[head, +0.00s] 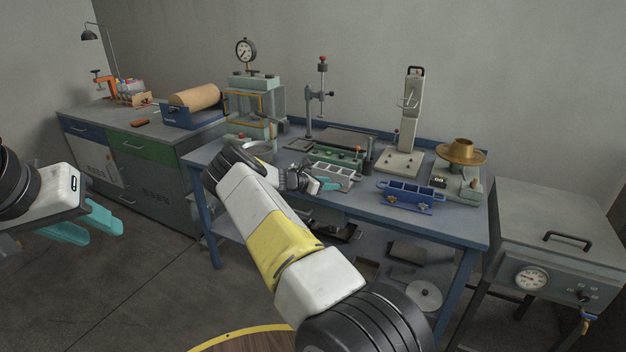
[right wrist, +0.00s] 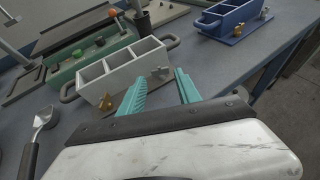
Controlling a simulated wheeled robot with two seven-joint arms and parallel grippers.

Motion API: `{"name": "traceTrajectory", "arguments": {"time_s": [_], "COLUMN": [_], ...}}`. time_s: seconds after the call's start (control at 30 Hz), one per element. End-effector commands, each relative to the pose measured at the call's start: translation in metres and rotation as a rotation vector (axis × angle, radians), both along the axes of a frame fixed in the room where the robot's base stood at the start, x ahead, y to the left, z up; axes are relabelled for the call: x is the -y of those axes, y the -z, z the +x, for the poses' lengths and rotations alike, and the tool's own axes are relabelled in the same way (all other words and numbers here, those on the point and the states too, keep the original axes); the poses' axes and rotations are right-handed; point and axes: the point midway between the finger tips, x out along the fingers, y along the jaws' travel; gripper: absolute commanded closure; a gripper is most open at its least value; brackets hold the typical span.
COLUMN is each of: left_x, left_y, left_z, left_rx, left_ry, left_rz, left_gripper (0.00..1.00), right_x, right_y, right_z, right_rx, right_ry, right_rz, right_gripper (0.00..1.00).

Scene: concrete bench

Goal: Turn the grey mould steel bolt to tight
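The grey mould (head: 333,171), an open box with several compartments and end handles, sits on the blue bench. In the right wrist view the grey mould (right wrist: 122,72) shows a steel wing-shaped bolt (right wrist: 159,74) on its near side at the right and a brass bolt (right wrist: 106,102) at the left. My right gripper (head: 326,185) is beside the mould's near side. In the right wrist view its teal fingers (right wrist: 160,88) are apart with nothing between them, and the steel bolt appears just beyond the gap. My left gripper (head: 103,228) hangs empty at the left, away from the bench, fingers apart.
A green fixture (head: 335,153) stands behind the grey mould. A metal scoop (right wrist: 42,122) lies left of my right gripper. A grey oven (head: 550,235) stands at the right.

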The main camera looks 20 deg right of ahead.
Motion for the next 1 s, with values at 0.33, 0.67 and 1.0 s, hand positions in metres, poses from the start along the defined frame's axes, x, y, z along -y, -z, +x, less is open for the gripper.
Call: {"name": "traceTrajectory", "arguments": {"time_s": [0.33,0.67,1.0], "left_x": [0.000,0.000,0.000], "left_y": [0.000,0.000,0.000], "left_z": [0.000,0.000,0.000], "left_rx": [0.000,0.000,0.000], "left_ry": [0.000,0.000,0.000], "left_rz": [0.000,0.000,0.000], "left_gripper": [0.64,0.64,0.64], "right_x": [0.033,0.034,0.034], "right_y": [0.015,0.015,0.016], "right_z": [0.009,0.009,0.010], "right_rx": [-0.001,-0.001,0.001], "right_ry": [-0.002,-0.001,0.016], "right_rz": [0.000,0.001,0.000], "right_gripper": [0.60,0.74,1.00]}}
